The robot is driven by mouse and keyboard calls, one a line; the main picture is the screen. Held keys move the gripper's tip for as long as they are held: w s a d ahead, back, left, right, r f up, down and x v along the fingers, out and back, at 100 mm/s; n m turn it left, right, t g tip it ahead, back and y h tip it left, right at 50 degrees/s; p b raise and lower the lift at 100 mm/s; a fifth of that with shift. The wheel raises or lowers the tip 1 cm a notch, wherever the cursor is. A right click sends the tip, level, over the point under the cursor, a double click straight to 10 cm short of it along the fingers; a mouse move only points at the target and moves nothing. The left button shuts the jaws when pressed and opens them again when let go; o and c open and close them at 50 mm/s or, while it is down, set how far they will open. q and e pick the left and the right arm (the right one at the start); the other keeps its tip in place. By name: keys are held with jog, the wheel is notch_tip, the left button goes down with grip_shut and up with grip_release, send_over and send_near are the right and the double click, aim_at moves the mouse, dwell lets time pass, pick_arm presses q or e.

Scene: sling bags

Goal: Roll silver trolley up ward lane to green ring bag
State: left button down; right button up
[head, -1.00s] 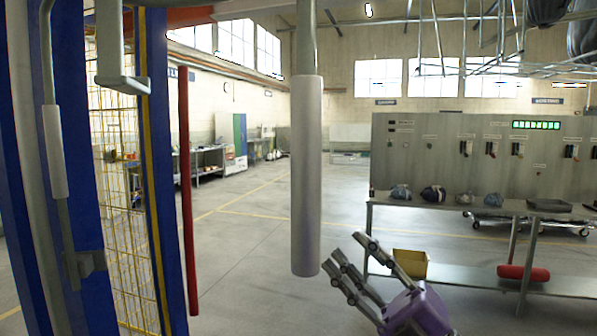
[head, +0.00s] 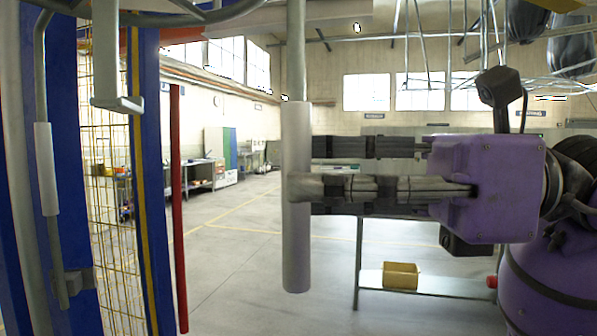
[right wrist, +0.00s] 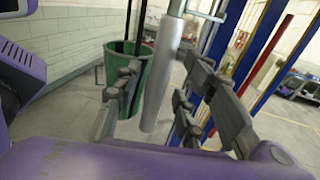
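A grey-silver hanging rod with a thick pale sleeve (head: 297,255) hangs upright in the middle of the head view; I take it as part of the silver trolley, whose top is out of frame. My purple right gripper (head: 306,167) reaches in from the right at the sleeve's upper half. In the right wrist view the sleeve (right wrist: 160,85) stands between the spread dark fingers, which look open around it; contact cannot be told. Dark bags (head: 527,22) hang at the upper right. I cannot make out a green ring on any bag. My left gripper is not in view.
Blue posts (head: 148,200), yellow mesh (head: 105,180) and a red pole (head: 177,210) stand at the left. A grey bent bracket (head: 118,60) hangs near them. A green bin (right wrist: 128,75) stands by the wall. A yellow box (head: 401,275) sits on a low shelf. Open floor lies behind the sleeve.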

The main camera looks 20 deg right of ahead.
jog(key=shift+x, duration=1.25)
grip_shut()
